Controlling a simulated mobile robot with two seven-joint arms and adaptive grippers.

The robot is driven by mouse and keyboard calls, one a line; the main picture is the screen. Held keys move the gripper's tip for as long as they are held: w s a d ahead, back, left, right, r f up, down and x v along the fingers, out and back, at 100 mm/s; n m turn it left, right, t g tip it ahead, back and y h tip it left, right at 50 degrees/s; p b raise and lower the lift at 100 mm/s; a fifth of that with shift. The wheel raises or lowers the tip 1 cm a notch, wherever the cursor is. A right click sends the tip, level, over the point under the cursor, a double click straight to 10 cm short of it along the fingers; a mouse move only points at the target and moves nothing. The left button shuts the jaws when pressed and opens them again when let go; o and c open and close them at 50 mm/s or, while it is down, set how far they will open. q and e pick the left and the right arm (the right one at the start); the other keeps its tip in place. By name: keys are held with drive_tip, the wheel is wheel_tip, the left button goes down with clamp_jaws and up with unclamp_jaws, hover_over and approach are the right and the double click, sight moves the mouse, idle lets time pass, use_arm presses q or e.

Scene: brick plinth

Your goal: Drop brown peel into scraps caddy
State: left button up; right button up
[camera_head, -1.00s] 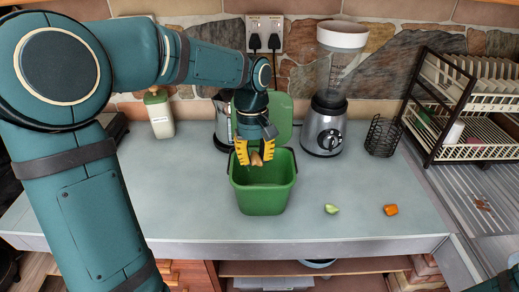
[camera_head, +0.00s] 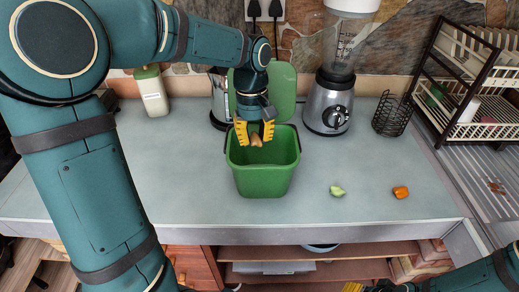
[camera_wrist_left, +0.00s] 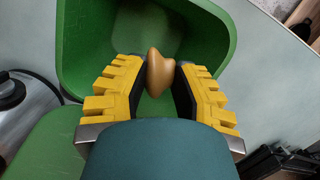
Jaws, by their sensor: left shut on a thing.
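The brown peel (camera_head: 257,141) is a small tan piece held between the yellow fingers of my left gripper (camera_head: 255,133). The left wrist view also shows the peel (camera_wrist_left: 160,72) gripped between both fingers (camera_wrist_left: 160,85). The green scraps caddy (camera_head: 264,183) stands on the counter with its lid (camera_head: 284,92) raised at the back. My left gripper points down over the caddy's open mouth, with the peel at about the rim. The caddy's floor is hidden in the head view. My right gripper (camera_head: 352,288) shows only as a yellow bit at the bottom edge.
A pale green scrap (camera_head: 337,191) and an orange piece (camera_head: 401,192) lie on the counter right of the caddy. A blender (camera_head: 328,105), a wire holder (camera_head: 391,117) and a dish rack (camera_head: 463,95) stand behind. A green-topped container (camera_head: 153,95) is at left.

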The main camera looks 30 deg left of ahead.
use_arm(q)
drive_tip(key=shift+f, duration=0.5)
drive_tip(key=shift+r, duration=0.1)
drive_tip(key=o, duration=0.8)
drive_tip(key=shift+o, duration=0.2)
wheel_tip(320, 180, up, 12)
drive_tip(key=w+a, duration=0.1)
drive_tip(key=shift+w+a, duration=0.15)
